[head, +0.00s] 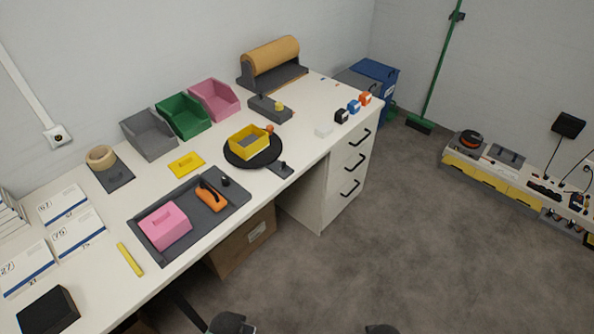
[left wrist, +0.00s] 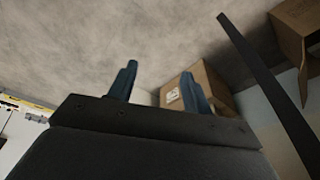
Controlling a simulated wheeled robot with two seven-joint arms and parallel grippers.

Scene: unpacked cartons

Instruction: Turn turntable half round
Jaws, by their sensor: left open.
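The turntable (head: 236,160) is a round black disc on the white table, right of the middle of its length. A yellow open box (head: 240,151) sits on it. A small orange knob (head: 269,129) shows at its far right edge. A dark plate with a small black peg (head: 283,168) lies at its near right edge.
Grey, green (head: 185,117) and pink bins stand along the wall behind. A grey tray (head: 160,252) with a pink box and orange tool lies front left. A yellow lid (head: 186,163) lies between. Drawers (head: 335,185) stand below.

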